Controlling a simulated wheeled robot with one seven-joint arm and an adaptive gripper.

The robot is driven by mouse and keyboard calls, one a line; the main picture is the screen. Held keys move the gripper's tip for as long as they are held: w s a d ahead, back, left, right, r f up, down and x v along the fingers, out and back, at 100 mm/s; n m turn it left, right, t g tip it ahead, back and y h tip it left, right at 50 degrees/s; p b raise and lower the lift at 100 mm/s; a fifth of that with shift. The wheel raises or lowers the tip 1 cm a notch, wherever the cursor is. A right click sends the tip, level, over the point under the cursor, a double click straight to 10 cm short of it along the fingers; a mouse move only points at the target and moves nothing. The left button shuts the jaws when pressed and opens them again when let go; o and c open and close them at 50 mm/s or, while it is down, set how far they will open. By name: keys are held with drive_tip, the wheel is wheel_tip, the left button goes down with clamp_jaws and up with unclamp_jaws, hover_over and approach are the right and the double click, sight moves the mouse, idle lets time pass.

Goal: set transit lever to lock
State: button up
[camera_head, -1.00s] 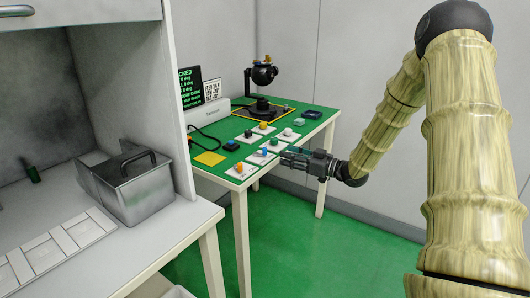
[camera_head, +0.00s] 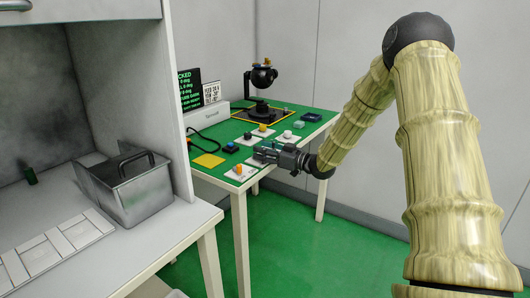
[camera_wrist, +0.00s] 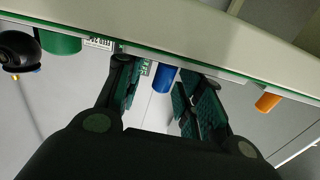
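My gripper (camera_head: 266,153) is at the front edge of the green-topped table, over the small control plates. In the wrist view my gripper (camera_wrist: 163,88) is open, and a blue knob or lever (camera_wrist: 163,77) shows between its two fingers, with gaps on both sides. Whether it touches a finger is not clear. In the head view my gripper hides the blue piece. An orange lever (camera_head: 239,169) stands on a white plate to the left, and it also shows in the wrist view (camera_wrist: 267,102). No label for the transit lever is readable.
Yellow (camera_head: 263,127), black (camera_head: 248,135) and white (camera_head: 288,134) knobs stand behind. A black gimbal camera (camera_head: 262,78) and a status screen (camera_head: 190,88) are at the back. A grey bin (camera_head: 127,185) sits on the near bench.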

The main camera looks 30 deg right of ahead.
drive_tip(key=shift+s+r, duration=0.1)
clamp_jaws()
drive_tip(key=shift+d+r, duration=0.1)
drive_tip(key=shift+r, duration=0.05)
drive_tip(key=shift+d+r+y+p, duration=0.15)
drive_tip(key=shift+y+p, duration=0.15)
drive_tip(key=shift+p, duration=0.15)
drive_tip(key=shift+w+d+n+g+y+p, duration=0.1)
drive_tip(key=shift+w+n+g+y+p, duration=0.15)
drive_tip(key=shift+n+g+y+p, duration=0.5)
drive_tip(key=shift+w+d+n+g+y+p, duration=0.15)
drive_tip(key=shift+n+g+y+p, duration=0.3)
drive_tip(key=shift+n+y, duration=0.45)
drive_tip(key=shift+w, duration=0.1)
